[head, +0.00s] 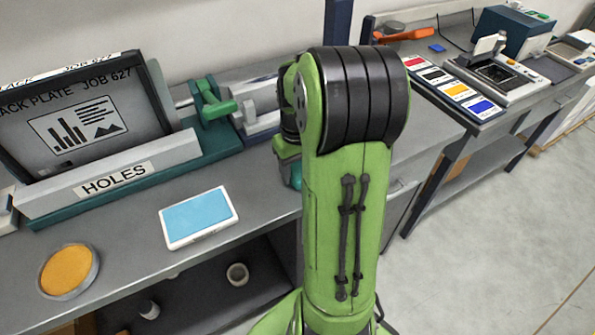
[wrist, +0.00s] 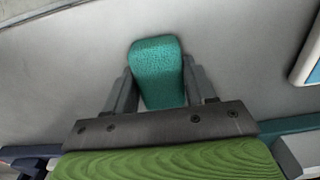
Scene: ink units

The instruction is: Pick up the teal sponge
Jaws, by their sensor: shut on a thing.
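The teal sponge (wrist: 157,72) sits between the two grey fingers of my gripper (wrist: 160,88) in the wrist view. My gripper is shut on it, with a finger against each side. The sponge's far end sticks out past the fingertips over the grey bench top. In the head view my green arm hides most of the gripper; a small teal bit of the sponge (head: 296,176) shows at the arm's left edge. I cannot tell whether the sponge touches the bench.
A blue pad in a white tray (head: 198,218) and a round orange dish (head: 68,271) lie left on the bench. Behind stand the HOLES fixture (head: 115,180) and a green clamp (head: 210,105). A second bench at right holds a colour card (head: 460,90) and devices.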

